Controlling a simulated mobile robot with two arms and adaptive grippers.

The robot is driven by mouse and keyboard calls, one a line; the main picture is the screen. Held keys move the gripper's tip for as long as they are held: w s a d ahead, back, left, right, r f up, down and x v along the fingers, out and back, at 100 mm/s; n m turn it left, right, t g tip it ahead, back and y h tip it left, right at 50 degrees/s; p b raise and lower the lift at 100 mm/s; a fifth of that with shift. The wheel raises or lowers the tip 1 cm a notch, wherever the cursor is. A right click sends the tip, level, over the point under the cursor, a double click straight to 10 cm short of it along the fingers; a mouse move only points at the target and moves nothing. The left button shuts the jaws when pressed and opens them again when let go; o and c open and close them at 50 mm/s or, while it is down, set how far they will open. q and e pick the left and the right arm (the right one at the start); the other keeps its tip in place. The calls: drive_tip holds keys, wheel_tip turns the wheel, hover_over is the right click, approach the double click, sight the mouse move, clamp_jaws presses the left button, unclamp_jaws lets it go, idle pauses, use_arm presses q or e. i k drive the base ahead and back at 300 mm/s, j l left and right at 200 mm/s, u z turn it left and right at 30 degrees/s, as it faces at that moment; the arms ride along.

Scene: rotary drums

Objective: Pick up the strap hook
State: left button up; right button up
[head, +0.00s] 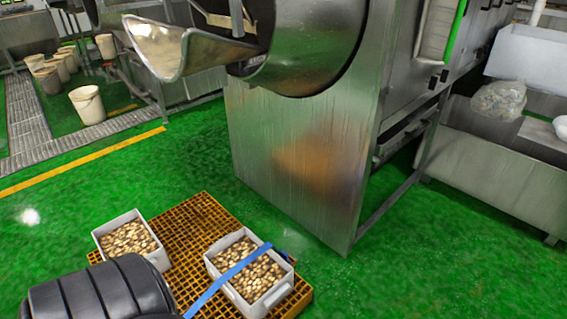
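A blue strap (226,280) runs slantwise over the right grey crate (275,296), which is full of brown and pale shell-like pieces. The strap's upper end lies at the crate's far rim. Its lower end runs down past the near left side of the crate towards the bottom edge of the picture. I cannot make out a hook on the strap; a dark ribbed shape at the lower left covers part of that area. Neither of my grippers shows in the head view.
The crate stands on an orange grated pallet (190,222) with a second filled crate (104,229). A large metal drum machine (290,160) stands behind. White buckets (87,106) stand at the far left. Green floor (430,270) is clear at the right.

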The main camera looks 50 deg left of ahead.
sight(285, 255)
drive_tip(key=i+u, duration=0.65)
drive_tip(key=i+l+u, duration=0.15)
drive_tip(key=u, duration=0.2)
drive_tip(key=i, duration=0.1)
